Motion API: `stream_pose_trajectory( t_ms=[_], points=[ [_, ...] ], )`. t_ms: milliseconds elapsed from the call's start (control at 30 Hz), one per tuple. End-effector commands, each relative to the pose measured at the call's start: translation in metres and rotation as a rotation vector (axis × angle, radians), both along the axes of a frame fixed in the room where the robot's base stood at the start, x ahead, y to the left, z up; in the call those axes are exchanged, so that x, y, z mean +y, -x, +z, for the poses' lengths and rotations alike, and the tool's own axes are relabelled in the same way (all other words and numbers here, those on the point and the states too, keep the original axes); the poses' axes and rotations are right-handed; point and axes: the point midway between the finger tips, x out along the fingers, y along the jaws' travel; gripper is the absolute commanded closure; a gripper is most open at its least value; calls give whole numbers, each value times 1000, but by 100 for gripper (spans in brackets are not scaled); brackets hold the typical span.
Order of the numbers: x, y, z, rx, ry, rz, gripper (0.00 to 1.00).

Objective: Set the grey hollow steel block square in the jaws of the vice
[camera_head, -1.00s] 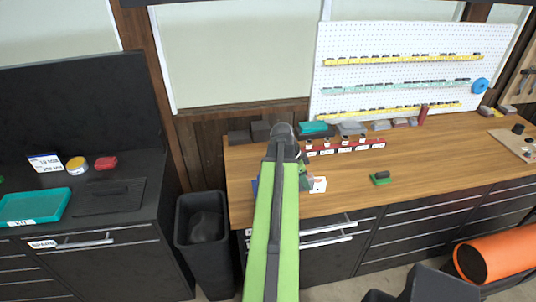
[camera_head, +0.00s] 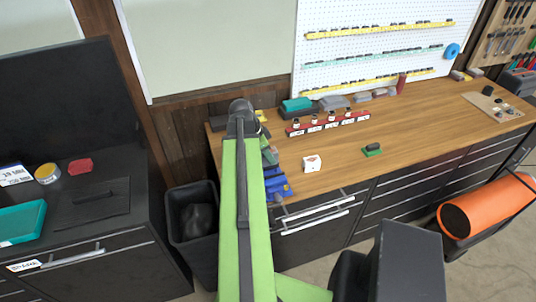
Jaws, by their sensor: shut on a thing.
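The vice (camera_head: 279,188) is blue and stands near the front left edge of the wooden bench, just right of my green arm, which hides part of it. My gripper and its fingertips cannot be made out; my arm covers that area. A small grey-green part shows between my arm and the vice, and I cannot tell what it belongs to. I cannot make out the grey hollow steel block, nor whether the vice jaws are empty.
A white block (camera_head: 312,163) with a red mark lies right of the vice. A green-and-black piece (camera_head: 372,149) and a red rack (camera_head: 328,124) stand on the wooden bench (camera_head: 420,125). A black bin (camera_head: 192,230) is left of my arm. An orange cylinder (camera_head: 487,208) is at right.

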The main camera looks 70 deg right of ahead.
Motion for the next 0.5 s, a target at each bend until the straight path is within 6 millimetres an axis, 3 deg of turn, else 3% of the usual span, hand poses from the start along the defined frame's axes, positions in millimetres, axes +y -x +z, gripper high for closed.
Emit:
stream_pose_trajectory(
  t_ms=[33, 300, 500],
  points=[
    [0, 0, -12, 0, 0, 0, 100],
    [0, 0, -42, 0, 0, -1, 100],
    [0, 1, -49, 0, 0, -1, 100]
  ],
)
